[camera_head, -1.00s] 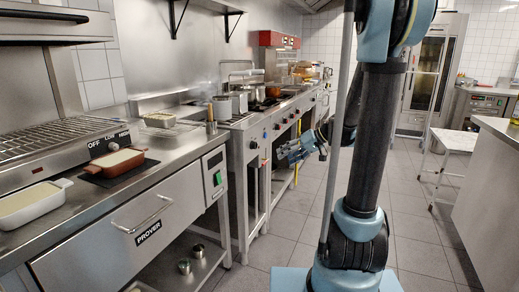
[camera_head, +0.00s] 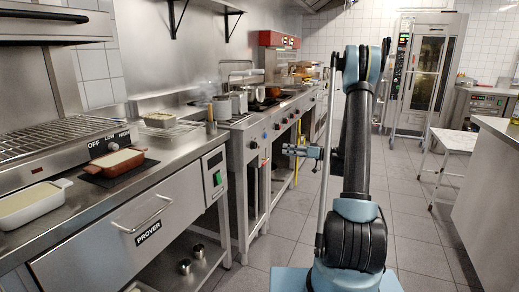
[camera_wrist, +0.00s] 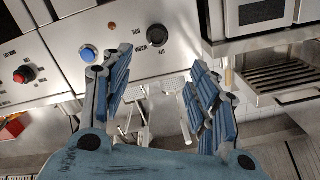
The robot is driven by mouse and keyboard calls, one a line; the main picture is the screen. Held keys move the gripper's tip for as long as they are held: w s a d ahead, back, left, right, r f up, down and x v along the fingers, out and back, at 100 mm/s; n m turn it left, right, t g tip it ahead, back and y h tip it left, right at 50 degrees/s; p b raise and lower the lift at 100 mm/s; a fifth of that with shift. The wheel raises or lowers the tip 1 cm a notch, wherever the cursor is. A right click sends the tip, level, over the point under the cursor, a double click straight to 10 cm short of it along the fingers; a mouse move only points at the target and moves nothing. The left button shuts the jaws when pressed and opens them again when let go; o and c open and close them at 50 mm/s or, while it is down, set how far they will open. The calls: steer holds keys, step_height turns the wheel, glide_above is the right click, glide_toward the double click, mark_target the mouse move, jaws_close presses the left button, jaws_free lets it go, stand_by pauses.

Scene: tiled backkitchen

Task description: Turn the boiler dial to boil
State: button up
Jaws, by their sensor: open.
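My gripper (camera_wrist: 162,62) is open and empty, its blue-padded fingers spread in the wrist view. It faces a steel control panel (camera_wrist: 120,60). A black round dial (camera_wrist: 157,36) shows between and just beyond the fingertips, apart from them. In the head view my gripper (camera_head: 291,150) points left at the cooking line's front (camera_head: 252,148).
The near counter (camera_head: 165,150) carries a grill dial (camera_head: 113,146) marked off, low and high, a brown dish (camera_head: 116,163) and a white dish (camera_head: 30,203). A white side table (camera_head: 452,140) stands at the right. The tiled floor (camera_head: 420,215) between is clear.

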glide_toward(256, 145)
steer(key=x, duration=0.8)
steer(key=shift+w+a+f, duration=0.2)
steer(key=shift+w+a, duration=0.1)
steer(key=shift+w, duration=0.05)
steer(key=shift+c, duration=0.5)
